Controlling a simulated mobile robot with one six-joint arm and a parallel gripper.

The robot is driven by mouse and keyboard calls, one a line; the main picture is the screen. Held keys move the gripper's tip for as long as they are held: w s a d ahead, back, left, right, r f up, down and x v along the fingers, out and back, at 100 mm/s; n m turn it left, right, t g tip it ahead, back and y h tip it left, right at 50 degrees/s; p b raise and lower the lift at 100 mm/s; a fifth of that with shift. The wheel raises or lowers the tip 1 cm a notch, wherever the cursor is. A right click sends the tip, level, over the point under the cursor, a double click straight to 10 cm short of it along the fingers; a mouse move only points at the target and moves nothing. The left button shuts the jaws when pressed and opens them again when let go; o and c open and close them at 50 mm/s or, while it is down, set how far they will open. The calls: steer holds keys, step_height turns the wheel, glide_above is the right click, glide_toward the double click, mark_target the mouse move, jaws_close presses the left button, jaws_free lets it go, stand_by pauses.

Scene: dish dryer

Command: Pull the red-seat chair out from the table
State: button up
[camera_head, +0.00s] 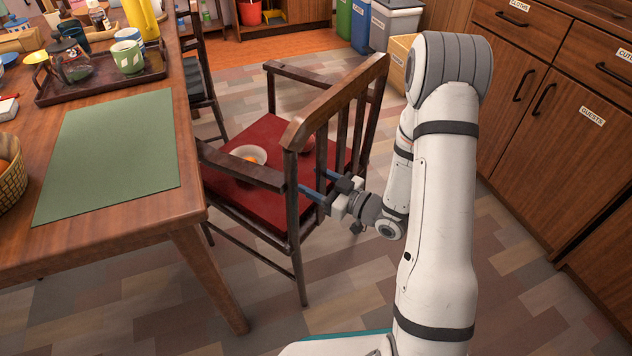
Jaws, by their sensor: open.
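The red-seat chair (335,105) is dark wood with a slatted back and armrests. It stands at the right side of the wooden table (140,220), and its left armrest reaches the table edge. A white bowl (258,153) with something orange in it and a round reddish thing (307,138) rest on the seat, the latter partly behind the slats. My gripper (316,183) is open at the chair back, with its blue fingers pointing left at the lower slats. They seem to reach between the slats; I cannot tell whether they touch the wood.
A green mat (110,152) and a dark tray (130,80) with cups and a teapot lie on the table. Another chair (203,75) stands behind. Wooden cabinets (530,130) line the right, and bins (395,22) stand at the back. Floor between chair and cabinets is partly free.

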steer(key=shift+p+v, duration=0.9)
steer(key=shift+v, duration=3)
